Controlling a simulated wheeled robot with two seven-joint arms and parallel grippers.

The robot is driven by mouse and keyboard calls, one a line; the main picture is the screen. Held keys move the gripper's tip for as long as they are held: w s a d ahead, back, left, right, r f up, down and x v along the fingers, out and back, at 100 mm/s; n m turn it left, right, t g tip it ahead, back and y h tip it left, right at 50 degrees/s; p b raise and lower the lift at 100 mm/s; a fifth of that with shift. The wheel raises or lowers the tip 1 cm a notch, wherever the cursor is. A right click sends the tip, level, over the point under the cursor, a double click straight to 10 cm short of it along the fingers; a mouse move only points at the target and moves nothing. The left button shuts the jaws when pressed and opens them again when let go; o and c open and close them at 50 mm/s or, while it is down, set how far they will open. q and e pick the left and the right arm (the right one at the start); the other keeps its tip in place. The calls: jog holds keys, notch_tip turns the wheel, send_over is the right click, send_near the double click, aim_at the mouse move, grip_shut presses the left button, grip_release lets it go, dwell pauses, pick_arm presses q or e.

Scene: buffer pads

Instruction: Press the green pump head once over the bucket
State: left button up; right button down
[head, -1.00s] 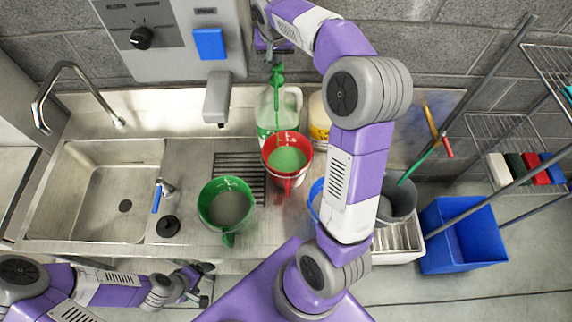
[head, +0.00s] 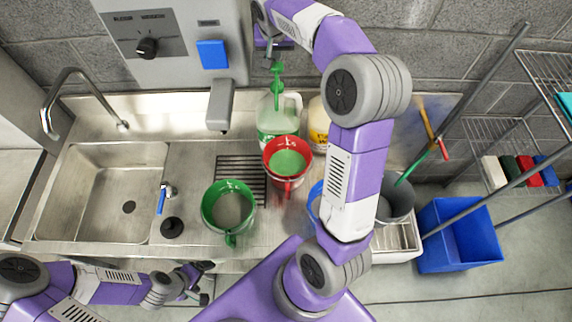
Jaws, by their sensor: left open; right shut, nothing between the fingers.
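The green pump head (head: 277,68) tops a translucent jug (head: 279,115) at the back of the steel counter. My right gripper (head: 272,47) is shut and empty, just above the pump head; whether they touch is hard to tell. The red-rimmed bucket (head: 288,146) stands in front of the jug with green liquid inside. A green bucket (head: 228,205) stands to its left front with a greyish inside. My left gripper (head: 201,283) is open and empty, low at the counter's front edge.
A sink (head: 100,195) with a tap (head: 65,88) is at left. A wall dispenser (head: 185,40) with a spout (head: 220,105) hangs left of the jug. A yellow-labelled container (head: 319,125) is partly hidden by my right arm. A blue bin (head: 459,236) stands at right.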

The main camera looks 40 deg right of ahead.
jog(key=shift+r, duration=0.1)
dwell(0.4)
notch_tip(320, 180, up, 5)
jog(key=p, duration=0.4)
